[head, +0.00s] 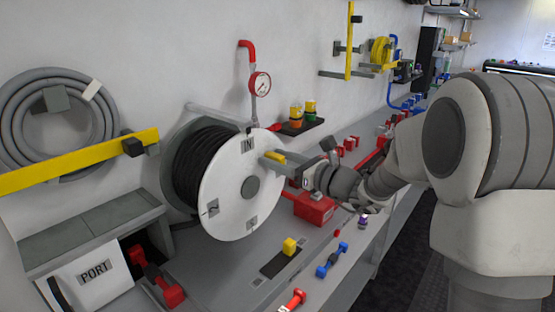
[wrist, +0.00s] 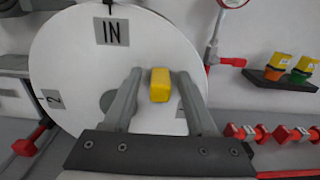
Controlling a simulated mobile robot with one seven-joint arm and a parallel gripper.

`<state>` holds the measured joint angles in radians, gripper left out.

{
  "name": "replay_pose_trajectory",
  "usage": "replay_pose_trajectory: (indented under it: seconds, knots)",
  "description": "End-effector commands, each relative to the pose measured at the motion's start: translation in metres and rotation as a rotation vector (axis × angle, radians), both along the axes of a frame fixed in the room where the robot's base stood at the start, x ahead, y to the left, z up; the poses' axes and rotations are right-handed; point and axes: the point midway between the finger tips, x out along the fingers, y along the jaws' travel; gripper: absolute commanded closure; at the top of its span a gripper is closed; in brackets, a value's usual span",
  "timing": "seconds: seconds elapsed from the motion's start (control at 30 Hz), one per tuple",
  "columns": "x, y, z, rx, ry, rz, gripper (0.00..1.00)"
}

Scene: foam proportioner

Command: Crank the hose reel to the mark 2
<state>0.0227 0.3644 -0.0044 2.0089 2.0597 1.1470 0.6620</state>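The hose reel (head: 228,190) is a white disc with black hose wound behind it, mounted near the wall. The yellow crank handle (head: 275,157) stands out from the disc, up and right of the grey hub (head: 250,187). My gripper (wrist: 158,75) is open, with the handle (wrist: 160,85) between its fingers and gaps on both sides.
A pressure gauge (head: 260,84) on a red pipe is above the reel. A red box (head: 313,208) and red valves lie below my arm. A yellow bar (head: 80,160) crosses the left.

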Motion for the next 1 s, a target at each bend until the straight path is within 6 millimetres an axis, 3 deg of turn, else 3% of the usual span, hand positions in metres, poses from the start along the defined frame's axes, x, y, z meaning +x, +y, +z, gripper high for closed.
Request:
replay_pose_trajectory:
  seconds: [0.03,0.3,0.33,1.0]
  knots:
    - [0.0000,-0.0002,0.0000,0.000,0.000,0.000,0.50]
    - [-0.0002,-0.0005,-0.0001,0.000,0.000,0.000,0.98]
    - [-0.0002,-0.0005,-0.0001,0.000,0.000,0.000,1.00]
    - [-0.0003,-0.0007,-0.0004,-0.001,0.000,0.000,1.00]
